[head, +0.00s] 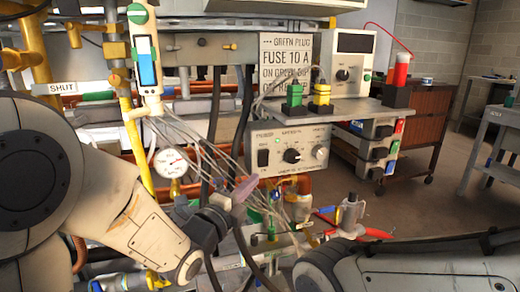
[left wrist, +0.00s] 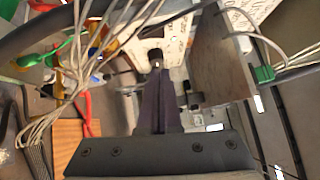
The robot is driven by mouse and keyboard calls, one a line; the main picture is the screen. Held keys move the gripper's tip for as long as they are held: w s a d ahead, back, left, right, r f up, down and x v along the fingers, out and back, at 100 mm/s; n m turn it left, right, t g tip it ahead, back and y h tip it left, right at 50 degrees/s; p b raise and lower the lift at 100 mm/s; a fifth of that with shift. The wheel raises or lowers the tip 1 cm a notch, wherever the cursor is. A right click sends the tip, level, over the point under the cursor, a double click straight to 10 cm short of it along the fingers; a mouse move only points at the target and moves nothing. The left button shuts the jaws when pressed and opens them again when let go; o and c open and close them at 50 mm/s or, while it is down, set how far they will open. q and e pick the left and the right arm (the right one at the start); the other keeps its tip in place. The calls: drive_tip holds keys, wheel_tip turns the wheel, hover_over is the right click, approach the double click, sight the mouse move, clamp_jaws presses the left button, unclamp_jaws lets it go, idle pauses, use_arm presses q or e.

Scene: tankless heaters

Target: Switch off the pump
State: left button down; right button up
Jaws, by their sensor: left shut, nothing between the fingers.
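A grey control box (head: 290,148) hangs under a shelf in the middle of the head view. Its front carries a black rocker switch (head: 263,157) at the left, a black pointer knob (head: 291,155) in the middle and a silver knob (head: 320,152) at the right. The lettering is too small to read surely. My left gripper (head: 245,189) is shut and empty, below and left of the box. In the left wrist view its closed fingers (left wrist: 158,75) point toward a small black part; I cannot tell whether they touch. My right gripper is out of view.
Green (head: 294,95) and yellow (head: 321,95) plugs stand on the shelf (head: 375,107) above the box. Thin grey wires, a pressure gauge (head: 171,163) and yellow pipes crowd the left side. A valve (head: 350,212) stands below right. Open floor lies further right.

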use_arm(q)
drive_tip(key=w+p, duration=0.1)
approach(266, 155)
drive_tip(key=x, duration=0.2)
drive_tip(key=b+x, duration=0.1)
drive_tip(key=x, duration=0.2)
drive_tip(key=shift+s+d+f, duration=0.1)
drive_tip(key=shift+s+d, duration=0.15)
drive_tip(key=shift+d, duration=0.1)
drive_tip(key=shift+w+a, duration=0.15)
drive_tip(key=shift+w, duration=0.45)
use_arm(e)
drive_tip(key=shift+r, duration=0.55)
